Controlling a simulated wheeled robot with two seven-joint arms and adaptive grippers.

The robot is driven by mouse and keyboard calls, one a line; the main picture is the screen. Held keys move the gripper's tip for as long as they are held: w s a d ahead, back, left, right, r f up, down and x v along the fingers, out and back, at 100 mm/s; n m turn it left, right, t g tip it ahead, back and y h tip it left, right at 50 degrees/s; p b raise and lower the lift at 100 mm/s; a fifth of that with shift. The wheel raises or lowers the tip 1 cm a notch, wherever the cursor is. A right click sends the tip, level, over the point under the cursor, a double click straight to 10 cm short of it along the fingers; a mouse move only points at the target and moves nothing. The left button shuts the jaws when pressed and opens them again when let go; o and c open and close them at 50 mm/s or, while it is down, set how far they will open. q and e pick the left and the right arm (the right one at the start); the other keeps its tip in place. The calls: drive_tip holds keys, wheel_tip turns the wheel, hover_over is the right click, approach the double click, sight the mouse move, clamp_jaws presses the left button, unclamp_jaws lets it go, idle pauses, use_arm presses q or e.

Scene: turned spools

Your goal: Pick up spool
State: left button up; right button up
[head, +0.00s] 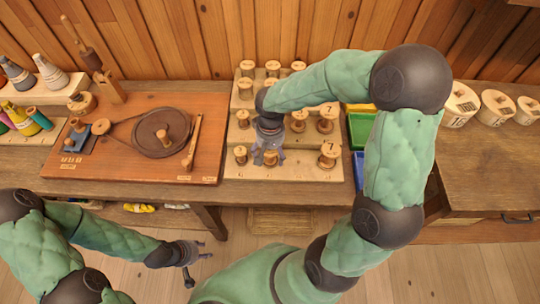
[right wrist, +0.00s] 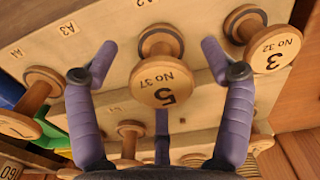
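Several turned wooden spools stand on a tiered pale wooden rack (head: 300,174) in the head view. My right gripper (head: 268,155) reaches down over the rack's front left part, and hides part of the spools there. In the right wrist view, a spool marked "5 No 37" (right wrist: 164,84) lies between the spread purple fingers of that gripper (right wrist: 158,52). Gaps show on both sides of the spool, so the gripper is open. Spool "3 No 32" (right wrist: 266,42) is to the right. My left gripper (head: 194,260) is open and empty, low in front of the table.
A wooden board with a dark wheel (head: 160,133) lies left of the rack. Green (head: 361,130) and blue bins stand right of it, partly behind my right arm. Neighbouring spools (right wrist: 40,92) stand close to my right fingers.

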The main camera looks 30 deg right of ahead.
drive_tip(key=c, duration=1.1)
drive_tip(key=shift+r, duration=0.1)
